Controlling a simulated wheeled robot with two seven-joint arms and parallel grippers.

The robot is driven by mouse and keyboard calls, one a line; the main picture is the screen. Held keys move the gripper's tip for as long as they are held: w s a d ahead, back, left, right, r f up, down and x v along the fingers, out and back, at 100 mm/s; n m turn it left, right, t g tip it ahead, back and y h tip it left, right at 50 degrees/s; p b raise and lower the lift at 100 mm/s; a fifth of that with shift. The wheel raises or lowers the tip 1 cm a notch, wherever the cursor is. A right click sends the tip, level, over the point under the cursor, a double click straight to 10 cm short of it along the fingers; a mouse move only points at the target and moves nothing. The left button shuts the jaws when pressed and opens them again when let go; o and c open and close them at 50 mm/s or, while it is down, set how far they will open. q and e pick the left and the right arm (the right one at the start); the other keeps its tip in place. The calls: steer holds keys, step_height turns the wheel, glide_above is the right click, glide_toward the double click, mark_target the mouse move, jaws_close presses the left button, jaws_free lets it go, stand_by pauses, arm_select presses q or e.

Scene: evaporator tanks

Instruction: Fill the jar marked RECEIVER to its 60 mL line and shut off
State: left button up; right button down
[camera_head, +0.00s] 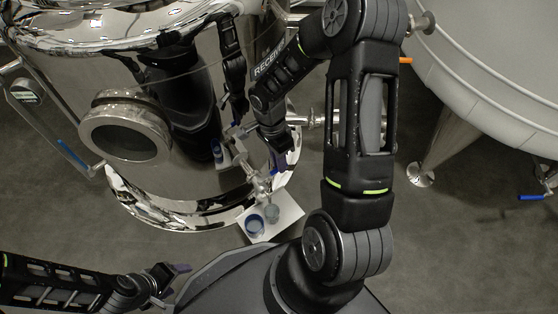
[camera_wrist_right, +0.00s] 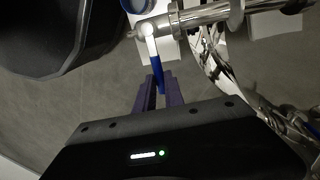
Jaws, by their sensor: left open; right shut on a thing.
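A polished steel tank (camera_head: 160,190) has a sample valve (camera_head: 262,183) low on its side. A white stand (camera_head: 284,222) is below the valve, with a blue-rimmed jar (camera_head: 255,223) and a clear round vessel (camera_head: 272,212) on it. I cannot read their marks or liquid levels. My right gripper (camera_head: 279,163) is at the valve. In the right wrist view its purple fingers (camera_wrist_right: 161,90) are shut on the valve's blue handle (camera_wrist_right: 156,75); the blue-rimmed jar is cut off at the top. My left gripper (camera_head: 178,277) is open and empty at lower left.
Lettering that seems to read RECEIVER (camera_head: 270,62) shows beside my right arm. A round port (camera_head: 125,135) sticks out of the tank. Another large vessel (camera_head: 490,70), with a support leg (camera_head: 435,150) and a blue-handled valve (camera_head: 532,197), stands at right. Grey floor (camera_head: 460,250) is clear.

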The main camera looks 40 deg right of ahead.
steer(key=shift+s, duration=0.1)
stand_by(0.8)
steer(key=shift+s+m+b, duration=0.3)
steer(key=shift+s+m, duration=0.25)
steer(key=shift+m, duration=0.45)
steer(key=shift+s+a+m+y, duration=0.2)
steer(key=shift+s+m+y, duration=0.4)
steer(key=shift+m, duration=0.6)
steer(key=c, duration=1.4)
jaws_free()
steer(key=shift+s, duration=0.1)
steer(key=shift+c, duration=0.2)
steer(key=p+v, duration=0.3)
steer(key=v, duration=0.4)
steer(key=shift+r, duration=0.45)
